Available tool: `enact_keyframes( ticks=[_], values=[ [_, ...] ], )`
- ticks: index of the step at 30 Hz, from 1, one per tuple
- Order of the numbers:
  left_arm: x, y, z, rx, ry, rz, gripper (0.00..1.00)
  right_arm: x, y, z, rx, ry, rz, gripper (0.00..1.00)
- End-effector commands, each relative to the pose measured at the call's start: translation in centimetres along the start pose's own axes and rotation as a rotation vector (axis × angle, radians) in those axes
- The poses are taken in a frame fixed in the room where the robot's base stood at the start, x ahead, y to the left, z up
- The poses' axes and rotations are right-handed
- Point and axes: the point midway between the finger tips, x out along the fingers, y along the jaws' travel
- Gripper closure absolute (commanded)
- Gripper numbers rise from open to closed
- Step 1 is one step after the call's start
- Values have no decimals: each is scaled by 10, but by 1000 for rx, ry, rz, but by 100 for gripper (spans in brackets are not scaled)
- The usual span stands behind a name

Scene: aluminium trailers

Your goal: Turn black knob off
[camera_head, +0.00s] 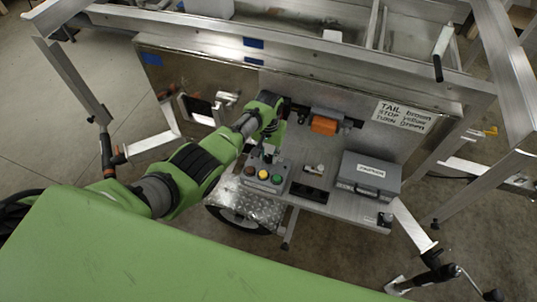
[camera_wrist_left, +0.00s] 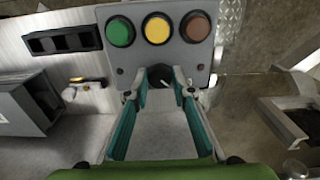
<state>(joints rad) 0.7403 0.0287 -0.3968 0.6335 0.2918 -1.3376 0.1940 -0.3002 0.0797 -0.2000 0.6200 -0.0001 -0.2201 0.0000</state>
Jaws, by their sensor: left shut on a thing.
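A grey control box (camera_head: 283,172) stands on the metal shelf below the trailer panel. It has a green, a yellow and a brown-red button in a row; in the left wrist view these are the green button (camera_wrist_left: 120,31), yellow button (camera_wrist_left: 157,28) and brown-red button (camera_wrist_left: 195,26). The black knob (camera_wrist_left: 161,76) is on the same box face, with a pale pointer mark. My left gripper (camera_head: 268,152) reaches down to the box. In the left wrist view its teal fingers (camera_wrist_left: 160,84) are on both sides of the knob, closed on it. My right gripper is not in view.
A grey case (camera_head: 367,175) and a black socket strip (camera_head: 309,192) stand right of the box on the shelf. An orange block (camera_head: 325,122) is above them on the panel. Trailer frame bars surround the area.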

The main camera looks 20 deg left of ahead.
Motion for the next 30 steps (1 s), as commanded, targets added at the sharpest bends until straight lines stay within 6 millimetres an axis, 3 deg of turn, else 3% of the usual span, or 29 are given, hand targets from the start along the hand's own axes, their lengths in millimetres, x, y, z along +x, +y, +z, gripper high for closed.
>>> enact_keyframes(
  ticks=[8, 9, 11, 23, 30],
  values=[
    [-1, 0, -1, -2, 2, 1, 99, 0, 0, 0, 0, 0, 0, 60],
    [-1, 0, -1, -2, 2, 1, 72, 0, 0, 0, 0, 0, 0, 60],
    [-1, 0, -1, -1, 1, 1, 60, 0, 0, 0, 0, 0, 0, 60],
    [-2, 0, 0, 0, 1, 0, 60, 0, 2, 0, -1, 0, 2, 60],
    [-25, 0, -1, 1, 4, 1, 60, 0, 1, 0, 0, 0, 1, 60]
  ],
)
